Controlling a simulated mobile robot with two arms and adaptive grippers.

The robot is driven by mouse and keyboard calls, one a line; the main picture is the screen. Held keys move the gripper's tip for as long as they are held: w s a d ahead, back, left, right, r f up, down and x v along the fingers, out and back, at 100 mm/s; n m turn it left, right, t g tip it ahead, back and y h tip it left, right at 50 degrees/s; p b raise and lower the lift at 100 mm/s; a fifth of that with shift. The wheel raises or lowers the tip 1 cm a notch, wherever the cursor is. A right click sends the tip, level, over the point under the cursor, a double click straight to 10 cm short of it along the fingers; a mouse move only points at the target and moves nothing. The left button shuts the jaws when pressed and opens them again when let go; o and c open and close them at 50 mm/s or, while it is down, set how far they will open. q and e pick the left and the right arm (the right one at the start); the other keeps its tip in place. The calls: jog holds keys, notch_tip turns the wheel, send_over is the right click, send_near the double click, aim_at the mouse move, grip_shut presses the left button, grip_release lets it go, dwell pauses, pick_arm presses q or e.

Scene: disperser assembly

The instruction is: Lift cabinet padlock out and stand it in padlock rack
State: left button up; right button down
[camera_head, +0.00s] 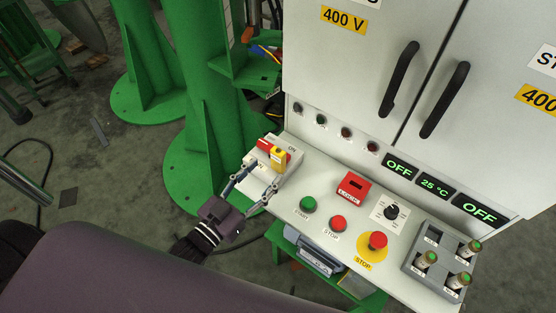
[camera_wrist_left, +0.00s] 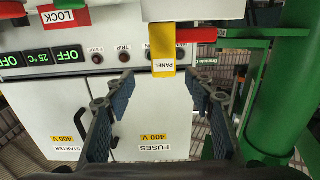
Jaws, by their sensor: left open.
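The yellow padlock (camera_head: 279,156) hangs at the red and white switch (camera_head: 268,150) on the left end of the control desk. In the left wrist view the padlock (camera_wrist_left: 163,56) shows its PANEL label, ahead of and between my fingertips. My left gripper (camera_head: 260,180) is open and empty just in front of the switch; its two fingers (camera_wrist_left: 158,82) are spread and appear apart from the padlock. A red block with a dark slot and a LOCK label (camera_head: 354,186) stands on the desk to the right; it may be the padlock rack. My right gripper is not in view.
The desk carries a green START button (camera_head: 308,204), a red STOP button (camera_head: 338,223), a rotary knob (camera_head: 391,212) and a large red stop button (camera_head: 377,240). A grey holder (camera_head: 419,265) with green-topped cylinders is at right. Cabinet doors (camera_head: 362,55) rise behind.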

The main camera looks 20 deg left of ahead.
aim_at(276, 156)
pick_arm(q)
jog(key=shift+w+d+r, duration=0.2)
jog(key=shift+w+d, duration=0.05)
jog(key=shift+w, duration=0.3)
jog(key=x, duration=0.2)
jog(key=p+x, duration=0.1)
jog(key=x, duration=0.3)
jog(key=shift+w+a+r, duration=0.1)
jog(key=shift+w+a, duration=0.1)
jog(key=shift+a, duration=0.15)
jog(key=shift+w+d, duration=0.15)
jog(key=shift+w, duration=0.1)
jog(key=shift+s, duration=0.1)
jog(key=shift+c, duration=0.5)
grip_shut()
